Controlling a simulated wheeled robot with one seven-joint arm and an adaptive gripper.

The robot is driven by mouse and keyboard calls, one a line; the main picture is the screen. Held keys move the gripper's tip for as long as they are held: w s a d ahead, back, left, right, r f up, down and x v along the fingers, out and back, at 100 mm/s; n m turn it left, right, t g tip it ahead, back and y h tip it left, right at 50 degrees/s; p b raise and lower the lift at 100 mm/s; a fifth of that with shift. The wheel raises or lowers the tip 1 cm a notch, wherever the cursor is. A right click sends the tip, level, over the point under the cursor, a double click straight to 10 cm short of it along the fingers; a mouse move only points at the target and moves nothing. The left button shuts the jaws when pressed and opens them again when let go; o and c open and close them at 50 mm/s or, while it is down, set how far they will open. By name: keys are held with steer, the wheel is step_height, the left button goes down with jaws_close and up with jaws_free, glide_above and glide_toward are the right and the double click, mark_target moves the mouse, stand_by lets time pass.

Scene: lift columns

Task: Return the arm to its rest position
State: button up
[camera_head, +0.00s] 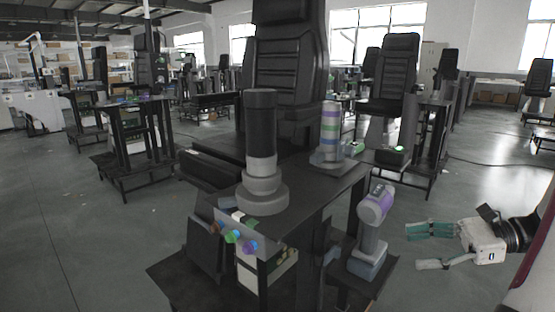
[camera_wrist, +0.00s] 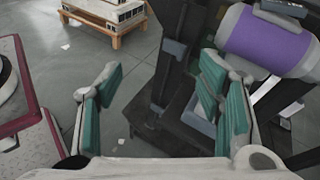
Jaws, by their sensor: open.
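My gripper (camera_head: 432,247) is at the right of the head view, with its two green-padded fingers spread apart and nothing between them. It points left, toward the workstation, with a gap between the fingertips and the nearest part of it. In the wrist view my gripper (camera_wrist: 163,105) also shows open and empty, with the floor and dark frame parts beyond the fingers. My arm enters from the right edge of the head view.
A dark workstation table (camera_head: 310,205) bears a black and grey column (camera_head: 260,150) and a striped column (camera_head: 331,135). A purple and grey device (camera_head: 375,205) stands near my gripper; its purple cylinder (camera_wrist: 265,42) is close in the wrist view. Open floor (camera_head: 450,190) lies behind my gripper.

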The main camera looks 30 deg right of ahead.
steer(key=w+a+r+n+g+h, duration=0.1)
steer(key=a+r+n+g, duration=0.3)
steer(key=a, duration=0.6)
steer(key=a+r+n+g, duration=0.2)
steer(key=a+n+g, duration=0.3)
steer(key=a, duration=0.4)
steer(key=s+a+f+n+h, duration=0.1)
steer(key=s+a+n+h, duration=0.95)
steer(key=s+n, duration=0.45)
step_height(320, 180, up, 26)
steer(key=t+p, duration=0.3)
steer(key=p, duration=2.1)
steer(key=shift+w+a+r+t+p, duration=0.2)
steer(key=shift+w+t+p, duration=0.1)
steer(key=shift+w, duration=0.15)
steer(key=shift+y, duration=0.25)
